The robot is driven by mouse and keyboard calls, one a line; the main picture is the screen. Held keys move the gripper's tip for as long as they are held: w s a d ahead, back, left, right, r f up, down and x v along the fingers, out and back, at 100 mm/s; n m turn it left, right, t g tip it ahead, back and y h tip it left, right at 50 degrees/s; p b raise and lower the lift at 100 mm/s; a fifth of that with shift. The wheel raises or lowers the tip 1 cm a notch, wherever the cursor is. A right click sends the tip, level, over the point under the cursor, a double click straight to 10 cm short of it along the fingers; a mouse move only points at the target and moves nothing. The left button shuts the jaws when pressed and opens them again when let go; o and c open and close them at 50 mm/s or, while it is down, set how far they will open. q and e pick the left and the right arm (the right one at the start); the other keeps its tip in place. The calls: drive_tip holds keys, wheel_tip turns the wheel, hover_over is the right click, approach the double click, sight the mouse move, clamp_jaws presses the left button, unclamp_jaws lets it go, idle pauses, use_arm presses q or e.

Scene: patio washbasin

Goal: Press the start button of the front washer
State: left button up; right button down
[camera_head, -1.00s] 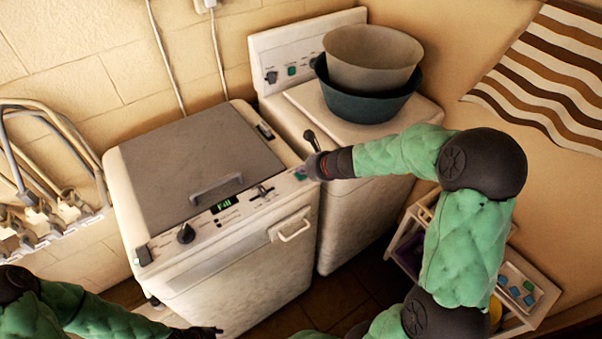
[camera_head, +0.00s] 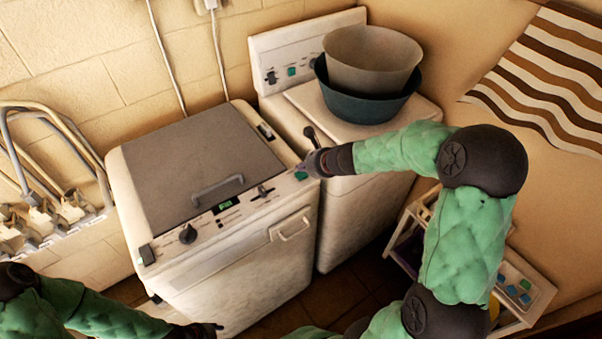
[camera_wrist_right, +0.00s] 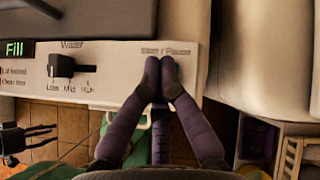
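The front washer (camera_head: 235,265) is the white one at left, with a grey lid and a lit "Fill" display (camera_head: 224,205). Its green start button (camera_head: 301,175) shows at the right end of the panel. My right gripper (camera_head: 305,169) is right beside the button in the head view.
A second washer (camera_head: 345,220) stands behind at right, with a dark basin (camera_head: 365,105) and a grey tub (camera_head: 372,60) on top. Pipes and taps (camera_head: 45,205) are at left. A small shelf cart (camera_head: 520,290) stands at right.

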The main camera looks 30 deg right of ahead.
sight(303, 175)
drive_tip(key=shift+r+p, duration=2.2)
drive_tip(key=shift+r, duration=0.3)
drive_tip(key=shift+f, duration=0.1)
